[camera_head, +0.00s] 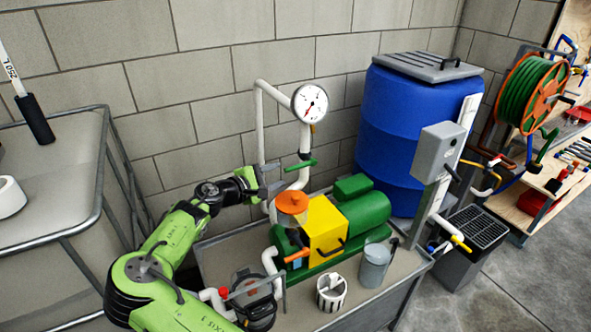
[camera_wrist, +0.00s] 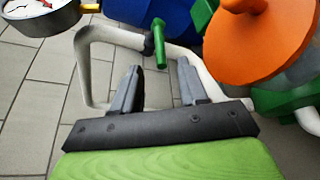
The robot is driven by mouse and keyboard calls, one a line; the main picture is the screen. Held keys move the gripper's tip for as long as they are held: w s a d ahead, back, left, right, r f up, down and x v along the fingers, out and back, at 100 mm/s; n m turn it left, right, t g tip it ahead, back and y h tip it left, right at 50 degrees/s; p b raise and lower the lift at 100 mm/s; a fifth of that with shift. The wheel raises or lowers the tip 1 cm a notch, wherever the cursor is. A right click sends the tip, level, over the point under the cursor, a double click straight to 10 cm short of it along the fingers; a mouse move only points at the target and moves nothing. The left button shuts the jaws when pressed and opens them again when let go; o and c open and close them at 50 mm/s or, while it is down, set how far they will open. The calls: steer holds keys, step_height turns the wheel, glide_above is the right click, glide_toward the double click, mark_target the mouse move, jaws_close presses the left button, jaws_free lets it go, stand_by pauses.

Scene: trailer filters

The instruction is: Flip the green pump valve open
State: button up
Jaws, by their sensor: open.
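The green valve handle (camera_head: 301,165) sits on the white pipe (camera_head: 304,142) below the gauge and points sideways across it. In the wrist view the green handle (camera_wrist: 160,46) is just beyond the fingertips, roughly in line with the gap between them. My gripper (camera_head: 273,181) is left of the handle, close to the pipe. In the wrist view my gripper (camera_wrist: 159,68) has its two grey fingers apart with nothing held between them. I see no clear contact between the fingers and the handle.
A round gauge (camera_head: 310,102) tops the pipe. The orange-capped filter (camera_head: 292,203) and the green and yellow pump (camera_head: 325,230) stand close below the handle. A blue barrel (camera_head: 392,130) is behind to the right. A grey bucket (camera_head: 374,266) stands in front.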

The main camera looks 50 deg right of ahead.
mark_target(293, 169)
steer(key=b+x, duration=0.1)
steer(key=x, duration=0.9)
steer(key=shift+w+f+b, duration=0.1)
steer(key=shift+w+b, duration=0.05)
steer(key=shift+b, duration=0.25)
jaws_close()
